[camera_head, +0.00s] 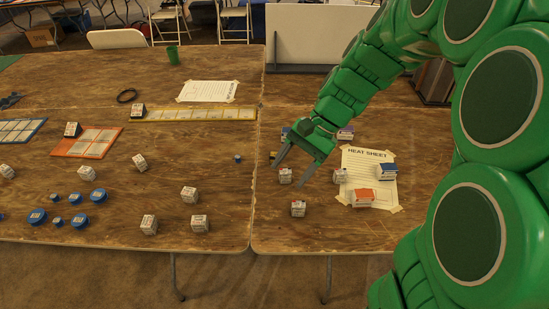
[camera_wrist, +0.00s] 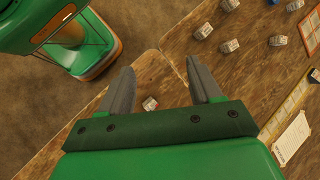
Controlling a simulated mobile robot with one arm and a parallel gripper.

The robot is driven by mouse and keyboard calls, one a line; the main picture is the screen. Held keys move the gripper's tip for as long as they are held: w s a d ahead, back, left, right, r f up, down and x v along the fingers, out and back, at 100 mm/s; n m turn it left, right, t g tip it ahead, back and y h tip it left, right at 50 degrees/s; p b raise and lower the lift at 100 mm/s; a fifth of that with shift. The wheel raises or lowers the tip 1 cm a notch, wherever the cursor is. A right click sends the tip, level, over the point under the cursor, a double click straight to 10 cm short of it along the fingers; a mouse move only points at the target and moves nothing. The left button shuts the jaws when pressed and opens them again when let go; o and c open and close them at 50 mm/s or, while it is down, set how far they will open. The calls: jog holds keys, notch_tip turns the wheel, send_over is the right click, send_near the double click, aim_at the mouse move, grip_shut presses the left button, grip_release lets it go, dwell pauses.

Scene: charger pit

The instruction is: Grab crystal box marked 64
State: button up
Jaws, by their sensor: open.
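Several small white printed boxes stand on the wooden tables; their markings are too small to read, so I cannot tell which is marked 64. My gripper (camera_head: 293,173) hangs over the right table with its two grey fingers spread. One small white box (camera_head: 286,176) shows between or just beyond the fingers in the head view. Another white box (camera_head: 298,208) stands nearer the front edge. A third (camera_head: 340,176) is at the paper's left edge. In the wrist view my gripper (camera_wrist: 160,80) is open and empty, with a small box (camera_wrist: 150,103) on the table below, between the fingers.
A "HEAT SHEET" paper (camera_head: 368,165) lies right of my gripper, with an orange-and-white box (camera_head: 362,198) and a blue-and-white box (camera_head: 387,172) on it. The left table carries more white boxes (camera_head: 189,194), blue discs (camera_head: 79,221) and an orange mat (camera_head: 87,142). A seam divides the tables.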

jog(key=w+a+f+m+y, duration=0.2)
jog(key=w+f+m+y, duration=0.15)
jog(key=w, duration=0.65)
jog(key=m+t+y, duration=0.4)
jog(key=m+t, duration=0.1)
jog(key=m, duration=0.5)
send_near(275, 154)
jog(key=shift+x, duration=1.2)
jog(key=shift+a, duration=0.1)
jog(key=shift+f+x, duration=0.2)
jog(key=shift+x, duration=1.7)
jog(key=shift+f+x, duration=0.2)
jog(key=shift+x, duration=1.7)
jog(key=shift+c, duration=0.3)
jog(key=c, duration=1)
